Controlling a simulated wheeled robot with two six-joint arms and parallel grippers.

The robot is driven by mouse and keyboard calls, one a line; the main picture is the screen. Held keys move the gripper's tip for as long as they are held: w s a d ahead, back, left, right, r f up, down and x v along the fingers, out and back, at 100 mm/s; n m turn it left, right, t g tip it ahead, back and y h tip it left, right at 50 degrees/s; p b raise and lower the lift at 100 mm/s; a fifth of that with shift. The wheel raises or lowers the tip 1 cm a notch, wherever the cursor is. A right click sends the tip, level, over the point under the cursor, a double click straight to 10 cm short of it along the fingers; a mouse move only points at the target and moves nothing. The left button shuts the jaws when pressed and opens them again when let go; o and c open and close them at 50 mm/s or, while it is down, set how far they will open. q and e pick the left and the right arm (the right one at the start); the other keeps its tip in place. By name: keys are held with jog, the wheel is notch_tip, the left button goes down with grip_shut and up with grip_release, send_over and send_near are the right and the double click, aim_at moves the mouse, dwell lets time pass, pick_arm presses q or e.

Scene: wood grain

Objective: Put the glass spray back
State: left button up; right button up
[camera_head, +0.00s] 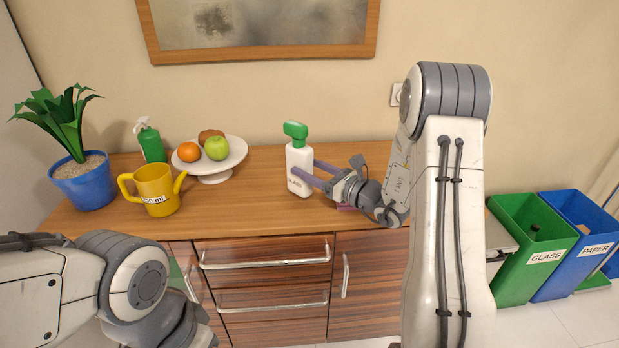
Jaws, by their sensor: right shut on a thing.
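The glass spray (299,163) is a white bottle with a green spray head and a "GLASS" label. It is upright at the middle of the wooden counter, close to or on its top. My right gripper (312,178) reaches it from the right and is shut on the bottle's body. Whether the bottle's base touches the counter is hard to tell. My left arm shows at the lower left, but its gripper fingers are out of view.
On the counter (245,212) stand a blue plant pot (84,182), a yellow watering can (155,190), a green spray bottle (150,144) and a white fruit stand (217,168). Green (520,270) and blue (570,268) bins stand at right.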

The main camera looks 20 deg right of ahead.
jog(key=shift+f, duration=1.15)
jog(key=shift+f, duration=0.15)
jog(key=o, duration=0.8)
jog(key=shift+c, duration=0.2)
jog(key=v, duration=1.2)
jog(key=shift+b, duration=0.3)
